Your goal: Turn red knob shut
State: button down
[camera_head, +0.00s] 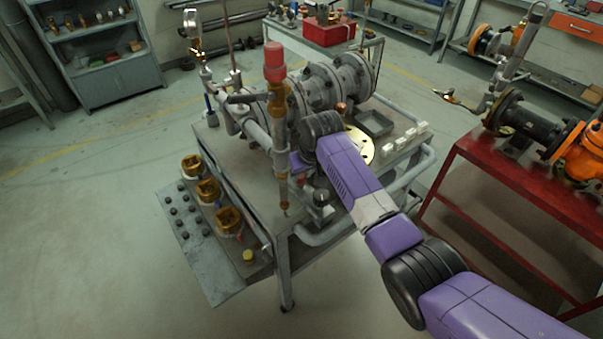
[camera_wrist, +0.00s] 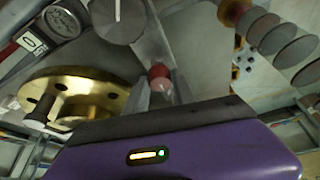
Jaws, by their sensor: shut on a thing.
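In the wrist view a small round red knob (camera_wrist: 159,72) sits between the tips of my gripper (camera_wrist: 161,87). The two grey fingers are close together, with the knob's pale lower part between them. My gripper is shut on this knob. In the head view my purple arm reaches over the bench (camera_head: 240,158) and hides the gripper and most of what is around it. I cannot make out the held knob clearly there. A larger red cylindrical cap (camera_head: 274,62) tops an upright brass and grey stem at the front of the bench.
A brass flange (camera_wrist: 110,91) lies close beside my gripper, with a grey round knob (camera_wrist: 118,18) and a gauge (camera_wrist: 62,18) near it. Grey pipework (camera_head: 325,85) fills the bench's back. A red table (camera_head: 500,190) stands at right. Floor at front left is clear.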

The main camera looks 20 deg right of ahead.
jog(key=c, duration=1.1)
grip_release()
jog(key=shift+o, duration=0.2)
jog(key=shift+r, duration=0.1)
jog(key=v, duration=0.7)
jog(key=shift+s+r, duration=0.2)
jog(key=shift+r, duration=0.1)
